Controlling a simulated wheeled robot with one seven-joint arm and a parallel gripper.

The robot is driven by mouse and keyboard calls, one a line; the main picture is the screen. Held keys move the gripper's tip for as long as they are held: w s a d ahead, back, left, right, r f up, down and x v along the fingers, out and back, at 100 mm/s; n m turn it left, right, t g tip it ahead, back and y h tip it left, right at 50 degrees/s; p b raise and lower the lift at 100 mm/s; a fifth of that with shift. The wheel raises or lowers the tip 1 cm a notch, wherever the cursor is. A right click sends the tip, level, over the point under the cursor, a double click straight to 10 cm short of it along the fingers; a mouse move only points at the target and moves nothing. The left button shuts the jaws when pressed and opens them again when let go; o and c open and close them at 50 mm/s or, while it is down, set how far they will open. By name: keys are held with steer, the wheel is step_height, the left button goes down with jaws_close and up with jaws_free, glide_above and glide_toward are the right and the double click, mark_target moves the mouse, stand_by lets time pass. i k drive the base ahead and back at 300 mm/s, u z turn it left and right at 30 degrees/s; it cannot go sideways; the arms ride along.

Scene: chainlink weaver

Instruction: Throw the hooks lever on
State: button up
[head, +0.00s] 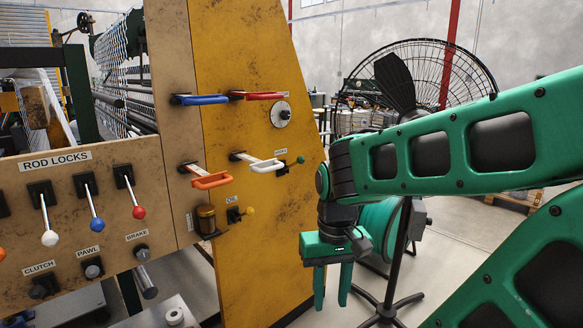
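Several levers stand on the tan and yellow machine panel (243,50) in the head view. A blue handle (204,99) and a red handle (263,96) are at the top. I cannot read a hooks label, so I cannot tell which is the hooks lever. My gripper (331,300) points down to the right of the panel, apart from all the levers. Its two fingers are spread and nothing is between them.
A lower tan panel at left carries a ROD LOCKS label (55,161) and white, blue and red knobs (138,212). Clutch, pawl and brake controls sit below. A large fan (422,75) stands behind my arm.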

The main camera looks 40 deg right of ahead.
mark_target(300, 159)
steer(key=u, duration=1.5)
steer(key=k, duration=1.15)
steer(key=z, duration=1.6)
steer(key=i, duration=1)
